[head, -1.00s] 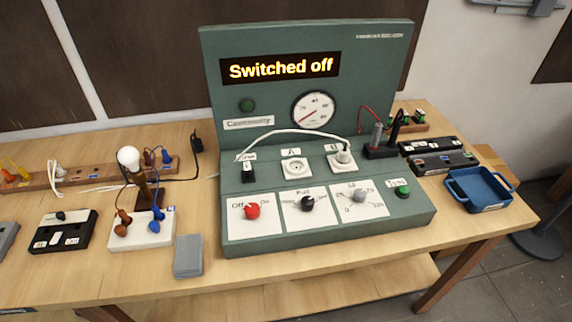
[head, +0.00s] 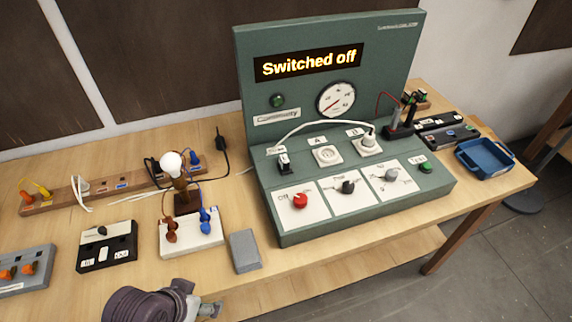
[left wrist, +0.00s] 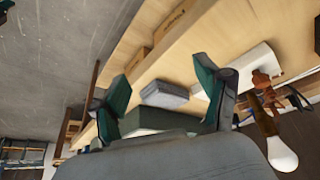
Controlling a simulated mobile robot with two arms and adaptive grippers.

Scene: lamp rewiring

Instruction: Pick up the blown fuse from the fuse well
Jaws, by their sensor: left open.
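The green test console (head: 350,214) stands on the bench with its display reading "Switched off". A small black fitting with a white top (head: 284,162) sits at the left of its socket row; its label is too small to read, so I cannot tell whether it is the fuse well. I cannot make out the blown fuse. My left gripper (head: 211,308) is at the bottom edge of the head view, in front of the bench and apart from the console. In the left wrist view its green fingers (left wrist: 163,78) are spread and empty. My right gripper is not in view.
A grey block (head: 245,251) lies left of the console. The lamp with a white bulb (head: 172,163) and its white terminal base (head: 193,237) stand beside it. A black switch block (head: 107,246) is further left. A blue tray (head: 485,158) is at the right end.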

